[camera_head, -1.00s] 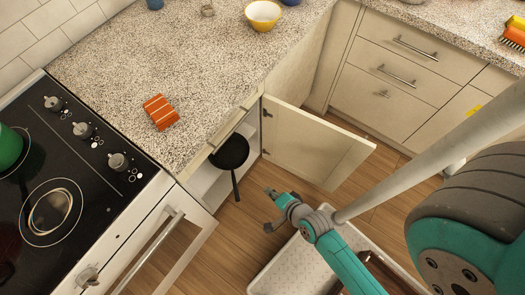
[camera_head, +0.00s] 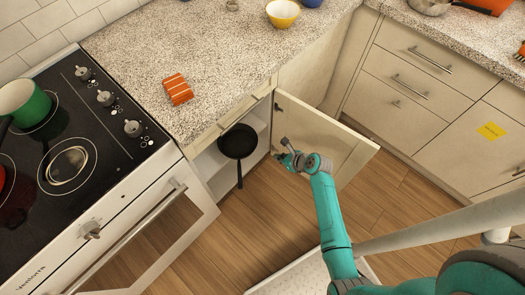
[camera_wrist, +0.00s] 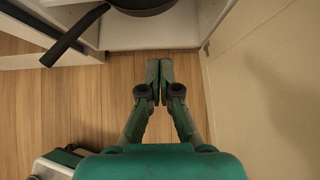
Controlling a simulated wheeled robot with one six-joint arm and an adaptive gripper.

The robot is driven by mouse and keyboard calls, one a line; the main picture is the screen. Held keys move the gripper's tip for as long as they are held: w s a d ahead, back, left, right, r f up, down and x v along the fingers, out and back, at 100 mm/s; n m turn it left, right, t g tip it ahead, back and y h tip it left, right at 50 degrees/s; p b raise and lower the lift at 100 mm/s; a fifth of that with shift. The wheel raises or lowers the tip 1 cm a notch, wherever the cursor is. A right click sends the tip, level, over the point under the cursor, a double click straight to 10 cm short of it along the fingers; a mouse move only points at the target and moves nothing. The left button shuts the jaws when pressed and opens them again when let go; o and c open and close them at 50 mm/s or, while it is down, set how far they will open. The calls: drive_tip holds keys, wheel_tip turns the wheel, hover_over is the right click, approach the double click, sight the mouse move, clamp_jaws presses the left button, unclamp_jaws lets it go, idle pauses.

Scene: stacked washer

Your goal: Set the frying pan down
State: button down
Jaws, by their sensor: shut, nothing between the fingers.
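The black frying pan (camera_head: 238,141) rests inside the open lower cabinet (camera_head: 202,165), with its handle sticking out over the floor. In the wrist view the pan (camera_wrist: 142,5) shows at the top edge, partly cut off, its handle slanting to lower left. My gripper (camera_head: 283,160) is just right of the pan, in front of the cabinet opening and near the open door (camera_head: 340,146). In the wrist view its fingertips (camera_wrist: 160,66) are together and empty, over the floor near the cabinet edge and apart from the pan.
A stove (camera_head: 75,160) with a green pot (camera_head: 25,103) stands at the left; its oven door looks ajar. An orange item (camera_head: 178,89) and a yellow bowl (camera_head: 283,14) are on the speckled counter (camera_head: 225,65). Drawers (camera_head: 420,80) stand at the right. Wooden floor (camera_head: 255,235) is clear in front.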

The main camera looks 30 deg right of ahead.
drive_tip(key=w+r+x, duration=0.2)
drive_tip(key=x, duration=1)
drive_tip(key=shift+a, duration=0.35)
drive_tip(key=shift+s, duration=0.1)
